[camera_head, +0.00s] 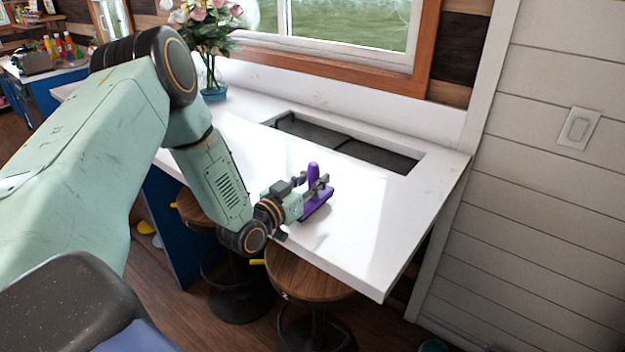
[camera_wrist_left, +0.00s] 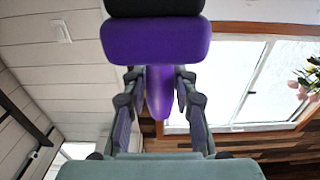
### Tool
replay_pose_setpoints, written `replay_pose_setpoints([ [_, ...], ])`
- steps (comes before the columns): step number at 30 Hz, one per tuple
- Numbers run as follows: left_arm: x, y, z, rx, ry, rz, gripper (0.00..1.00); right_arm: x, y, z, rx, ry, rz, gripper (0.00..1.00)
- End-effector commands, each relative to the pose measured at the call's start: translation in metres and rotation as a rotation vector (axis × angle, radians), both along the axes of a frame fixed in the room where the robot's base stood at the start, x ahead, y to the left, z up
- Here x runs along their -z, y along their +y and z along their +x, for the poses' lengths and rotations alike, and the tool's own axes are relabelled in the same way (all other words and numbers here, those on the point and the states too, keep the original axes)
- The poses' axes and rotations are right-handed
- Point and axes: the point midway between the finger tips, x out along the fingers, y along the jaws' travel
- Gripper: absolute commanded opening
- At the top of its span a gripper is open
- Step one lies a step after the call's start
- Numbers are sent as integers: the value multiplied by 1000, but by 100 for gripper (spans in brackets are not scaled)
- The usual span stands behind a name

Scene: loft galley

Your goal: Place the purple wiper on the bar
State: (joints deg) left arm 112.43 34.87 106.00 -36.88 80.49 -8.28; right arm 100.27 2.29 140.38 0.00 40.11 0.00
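The purple wiper (camera_head: 317,203) has an upright handle and a wide base, and is over the near part of the white bar (camera_head: 370,215). My left gripper (camera_head: 314,184) has its fingers on either side of the handle and looks shut on it. In the left wrist view the wiper (camera_wrist_left: 156,42) fills the upper middle, its handle between the two fingers and a black layer along its base. The base is at or very close to the bar top; I cannot tell whether it touches. My right gripper is not in view.
A dark recessed basin (camera_head: 345,143) is set in the bar behind the wiper. A vase of flowers (camera_head: 212,80) stands at the back left. Wooden stools (camera_head: 300,275) stand at the bar's front edge. The bar right of the wiper is clear.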

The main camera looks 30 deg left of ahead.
Motion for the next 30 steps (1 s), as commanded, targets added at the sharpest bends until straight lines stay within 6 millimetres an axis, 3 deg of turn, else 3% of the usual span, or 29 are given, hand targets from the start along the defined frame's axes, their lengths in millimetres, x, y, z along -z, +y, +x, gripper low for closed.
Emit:
replay_pose_setpoints([
  [6,5,-1,-2,2,13,0,48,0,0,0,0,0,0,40],
  [16,5,-1,-2,3,17,-1,48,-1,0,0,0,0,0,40],
  [21,-10,-1,-2,2,14,-1,48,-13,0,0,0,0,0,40],
  [30,-9,6,-54,-4,11,-5,48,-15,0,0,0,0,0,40],
])
